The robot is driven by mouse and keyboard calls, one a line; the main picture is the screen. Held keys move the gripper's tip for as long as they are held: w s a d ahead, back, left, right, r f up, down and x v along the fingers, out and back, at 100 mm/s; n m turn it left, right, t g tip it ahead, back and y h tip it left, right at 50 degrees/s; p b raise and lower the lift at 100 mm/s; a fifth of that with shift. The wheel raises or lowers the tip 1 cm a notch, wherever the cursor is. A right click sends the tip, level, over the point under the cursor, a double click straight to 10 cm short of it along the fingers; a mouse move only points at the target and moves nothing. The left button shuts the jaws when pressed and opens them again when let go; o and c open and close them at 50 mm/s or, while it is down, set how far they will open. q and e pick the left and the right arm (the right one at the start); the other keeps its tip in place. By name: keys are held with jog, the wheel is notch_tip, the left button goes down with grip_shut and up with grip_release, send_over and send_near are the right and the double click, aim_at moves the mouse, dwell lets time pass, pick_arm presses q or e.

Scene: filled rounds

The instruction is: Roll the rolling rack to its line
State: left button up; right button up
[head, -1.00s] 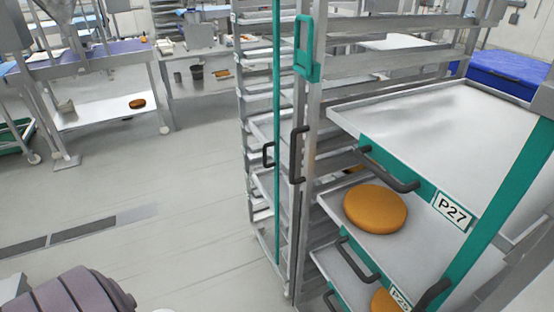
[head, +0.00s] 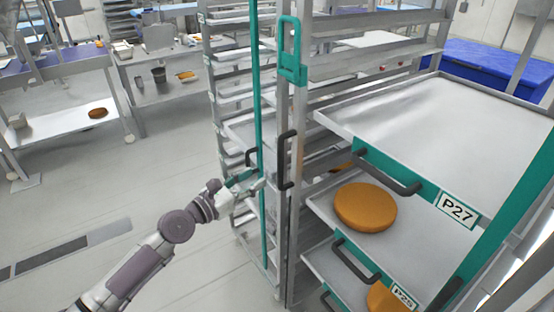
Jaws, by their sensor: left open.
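The metal rolling rack (head: 299,200) fills the middle and right of the head view. It has teal trim, dark handles and stacked shelves. One black upright handle (head: 285,160) is on its near post, and a smaller dark handle (head: 250,157) is farther left by the teal bar. My left gripper (head: 256,184) is open at the rack's left side, just below the smaller handle. I cannot tell whether it touches the rack. My right gripper is not in view. No floor line for the rack can be made out for certain.
Trays labelled P27 (head: 458,210) and P25 stick out of the rack, with round brown loaves (head: 365,207) on them. A dark grate strip (head: 50,257) lies in the floor at left. Worktables (head: 70,120) stand at the back left. The floor between is clear.

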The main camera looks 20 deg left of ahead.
pick_arm(q)
jog(key=x, duration=1.1)
jog(key=shift+a+f, duration=0.1)
jog(key=shift+a, duration=0.05)
grip_shut()
